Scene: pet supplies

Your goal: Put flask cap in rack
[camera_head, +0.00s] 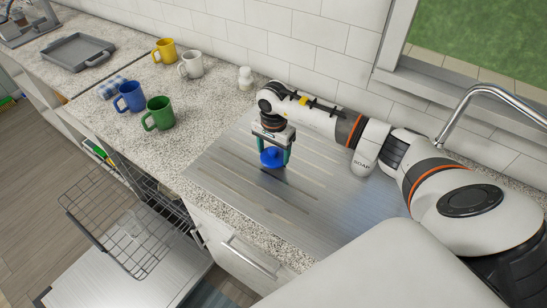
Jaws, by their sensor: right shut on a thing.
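My right gripper (272,155) points down over the metal drainboard. It is shut on a blue flask cap (270,159), which shows between its fingers just above the board. The wire dishwasher rack (103,222) is pulled out at the lower left, below counter level. The rack lies to the left of my right gripper. A pale item, too small to identify, shows inside the rack. My left gripper is not in view.
Green (159,114), blue (129,97), white (191,65) and yellow (164,51) mugs stand on the granite counter. A grey tray (72,53) lies at the back left. The metal drainboard (330,206) is mostly clear. A faucet (490,91) arches at the right.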

